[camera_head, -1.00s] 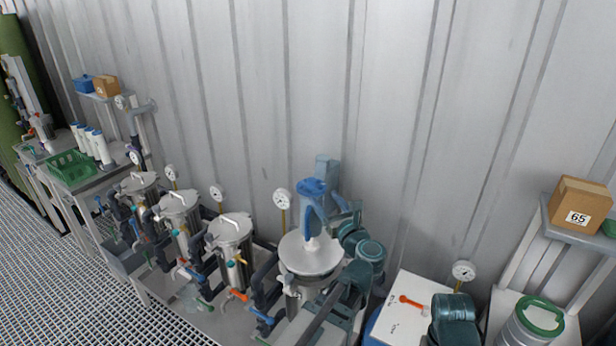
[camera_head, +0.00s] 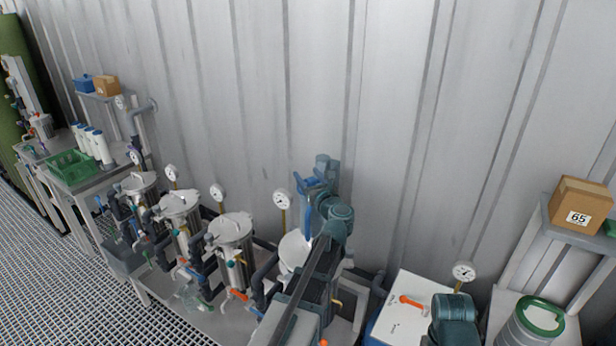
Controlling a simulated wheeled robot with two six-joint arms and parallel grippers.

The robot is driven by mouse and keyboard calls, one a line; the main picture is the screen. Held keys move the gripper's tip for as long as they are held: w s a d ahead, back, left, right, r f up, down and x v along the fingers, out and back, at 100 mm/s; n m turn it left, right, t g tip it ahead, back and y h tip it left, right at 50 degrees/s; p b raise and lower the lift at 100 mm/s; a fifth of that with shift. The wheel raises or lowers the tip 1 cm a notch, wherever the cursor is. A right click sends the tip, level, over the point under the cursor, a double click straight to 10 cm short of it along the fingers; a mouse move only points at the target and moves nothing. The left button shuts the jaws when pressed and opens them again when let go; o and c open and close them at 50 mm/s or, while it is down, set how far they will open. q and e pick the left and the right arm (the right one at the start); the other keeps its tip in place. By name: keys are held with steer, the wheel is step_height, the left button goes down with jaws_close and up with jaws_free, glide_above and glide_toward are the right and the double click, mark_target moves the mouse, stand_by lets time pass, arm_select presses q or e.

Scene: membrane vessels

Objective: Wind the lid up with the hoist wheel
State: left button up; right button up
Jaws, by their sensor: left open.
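A blue hoist part (camera_head: 308,216) stands upright above the lid, mostly behind my arm. I cannot make out the hoist wheel clearly. My left gripper (camera_head: 309,186) is open, up beside the top of the blue hoist. I cannot tell whether it touches anything. My right gripper is not in view; only part of my right arm shows at the bottom right.
Several closed steel vessels (camera_head: 232,228) with gauges and coloured valve handles stand to the left. A gauge (camera_head: 282,199) rises beside the hoist. A white box (camera_head: 403,312) with an orange handle is at the right. The corrugated wall (camera_head: 400,130) is close behind.

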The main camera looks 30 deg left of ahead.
arm_select(q)
jaws_close()
stand_by(0.4)
steer(key=shift+g, duration=0.3)
steer(key=n+g+y, duration=0.2)
steer(key=n+g, duration=0.1)
steer(key=shift+s+a+y, duration=0.1)
steer(key=shift+a+y, duration=0.05)
steer(key=shift+y, duration=0.15)
steer(key=n+g, duration=0.2)
steer(key=g, duration=0.1)
steer(key=g+y, duration=0.1)
steer(key=shift+s+a+n+g, duration=0.15)
steer(key=shift+s+n+g, duration=0.15)
steer(key=shift+s+n, duration=0.1)
steer(key=shift+s+n+g+y, duration=0.2)
steer(key=shift+n+g, duration=0.25)
steer(key=shift+g, duration=0.25)
steer(key=shift+s+n+g+y, duration=0.15)
steer(key=shift+n+g, duration=0.3)
steer(key=shift+g, duration=0.25)
